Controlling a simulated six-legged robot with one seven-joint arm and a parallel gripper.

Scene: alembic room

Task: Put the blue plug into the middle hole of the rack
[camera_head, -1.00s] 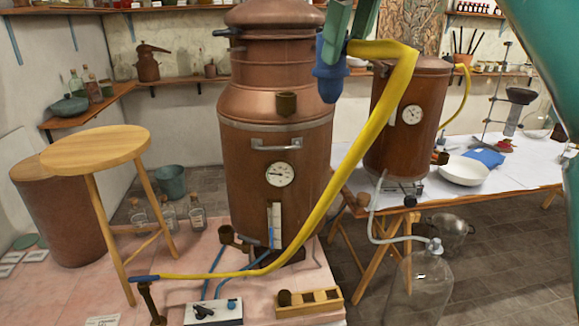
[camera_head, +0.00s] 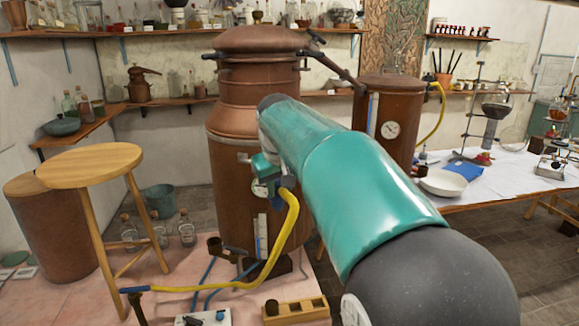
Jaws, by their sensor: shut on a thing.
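My gripper (camera_head: 268,170), small and teal, is partly hidden behind my own teal arm. It is shut on the blue plug (camera_head: 287,182) at the upper end of a yellow hose (camera_head: 286,232), in front of the copper still's middle. The plug is small here and its lower end meets the hose. The wooden rack (camera_head: 318,308) lies low on the pink floor cloth, below and apart from the gripper. A dark cup-like piece (camera_head: 272,307) sits at its left; the middle and right holes look empty. The hose's other blue end (camera_head: 134,290) is at the far left, on a brown pipe.
The big copper still (camera_head: 228,190) stands behind the gripper. A round stool (camera_head: 90,165) is at left. My arm covers the centre right, including part of the white-covered table (camera_head: 510,180).

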